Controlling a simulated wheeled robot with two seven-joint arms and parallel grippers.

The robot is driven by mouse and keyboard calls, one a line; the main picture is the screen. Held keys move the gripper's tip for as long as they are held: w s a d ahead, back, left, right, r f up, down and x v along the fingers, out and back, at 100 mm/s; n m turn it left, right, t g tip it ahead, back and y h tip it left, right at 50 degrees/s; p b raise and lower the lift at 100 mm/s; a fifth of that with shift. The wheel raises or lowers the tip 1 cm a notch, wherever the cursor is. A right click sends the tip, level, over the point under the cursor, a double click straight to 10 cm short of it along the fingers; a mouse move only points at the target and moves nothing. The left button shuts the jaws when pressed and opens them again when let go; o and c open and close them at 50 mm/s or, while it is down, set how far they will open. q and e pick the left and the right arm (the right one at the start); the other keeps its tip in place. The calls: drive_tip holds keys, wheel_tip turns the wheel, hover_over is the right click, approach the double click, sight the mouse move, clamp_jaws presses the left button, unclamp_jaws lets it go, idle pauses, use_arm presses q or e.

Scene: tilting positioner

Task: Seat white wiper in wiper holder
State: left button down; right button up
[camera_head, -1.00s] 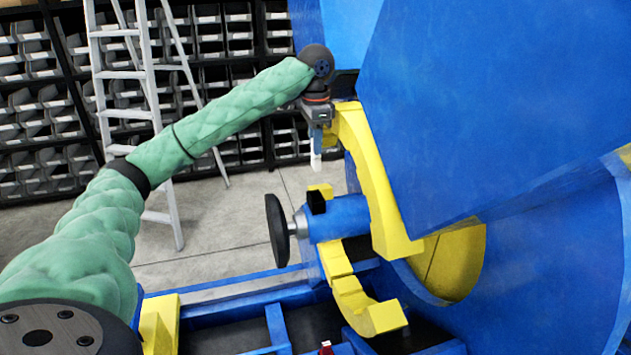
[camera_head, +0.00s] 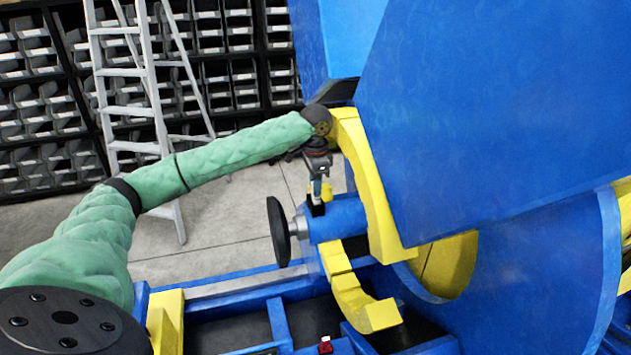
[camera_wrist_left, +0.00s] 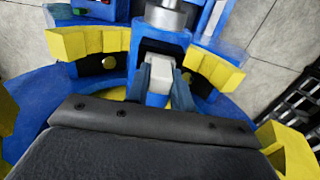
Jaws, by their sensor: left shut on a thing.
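My left gripper (camera_head: 317,190) points down just above a small black block (camera_head: 316,209) on top of the blue cylinder; I take this block to be the wiper holder. In the left wrist view the fingers (camera_wrist_left: 160,85) are shut on the white wiper (camera_wrist_left: 159,76), a pale block between them. The wiper lies over a dark recess with blue sides. In the head view the wiper is mostly hidden by the fingers. I cannot tell whether it touches the holder or is inside it. My right gripper is not in view.
A yellow curved arm (camera_head: 372,190) stands close to the right of my left gripper. A large blue panel (camera_head: 480,130) fills the right side. A black handwheel (camera_head: 279,231) is at the cylinder's left end. A ladder (camera_head: 135,100) and bin shelves (camera_head: 40,110) stand behind.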

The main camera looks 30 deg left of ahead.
use_arm(q)
drive_tip(key=shift+f, duration=0.25)
drive_tip(key=shift+f, duration=0.15)
drive_tip(key=c, duration=1.2)
unclamp_jaws()
